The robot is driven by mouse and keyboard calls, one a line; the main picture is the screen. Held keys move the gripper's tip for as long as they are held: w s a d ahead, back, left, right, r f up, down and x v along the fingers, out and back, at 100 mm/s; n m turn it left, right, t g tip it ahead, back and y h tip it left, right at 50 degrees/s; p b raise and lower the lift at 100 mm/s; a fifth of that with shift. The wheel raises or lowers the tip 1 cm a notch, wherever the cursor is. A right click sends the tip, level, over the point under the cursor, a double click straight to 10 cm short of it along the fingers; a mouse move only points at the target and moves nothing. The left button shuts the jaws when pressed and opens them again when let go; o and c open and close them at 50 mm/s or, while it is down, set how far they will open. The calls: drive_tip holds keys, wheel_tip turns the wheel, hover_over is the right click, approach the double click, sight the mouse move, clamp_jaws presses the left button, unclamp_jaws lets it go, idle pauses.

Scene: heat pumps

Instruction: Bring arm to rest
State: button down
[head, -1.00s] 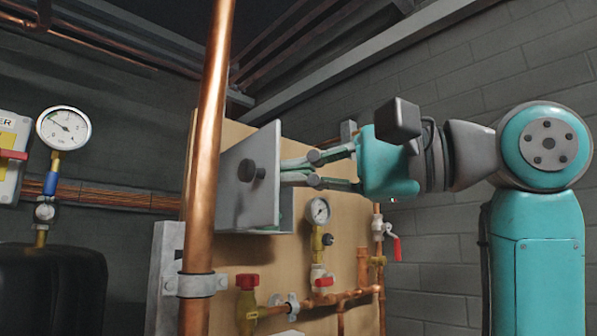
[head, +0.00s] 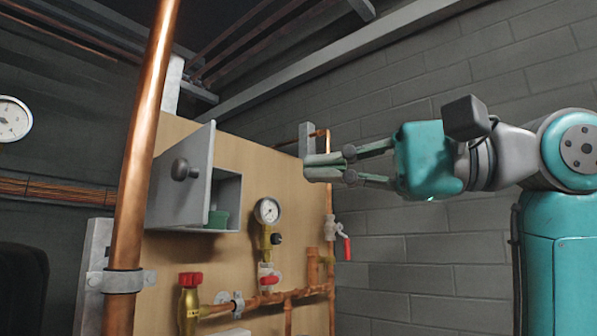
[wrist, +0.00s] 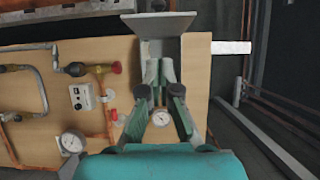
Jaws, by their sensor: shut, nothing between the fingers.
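My gripper (head: 325,167) is at the end of my teal and grey arm, to the right of the grey wall box in the head view. Its fingers are together and hold nothing. It is apart from the box. The box door (head: 182,180), with a dark round knob (head: 185,169), stands open. A green object (head: 218,219) sits inside the box. In the wrist view my gripper (wrist: 160,65) points toward a grey panel (wrist: 158,22) at the top of the board.
A vertical copper pipe (head: 145,150) stands in front at left. The wooden board (head: 260,170) carries a gauge (head: 267,211), a red-handled valve (head: 190,280) and copper pipes (head: 290,296). A red lever valve (head: 347,248) is below my gripper. The brick wall at right is clear.

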drive_tip(key=shift+s+d, duration=0.15)
drive_tip(key=shift+d, duration=0.15)
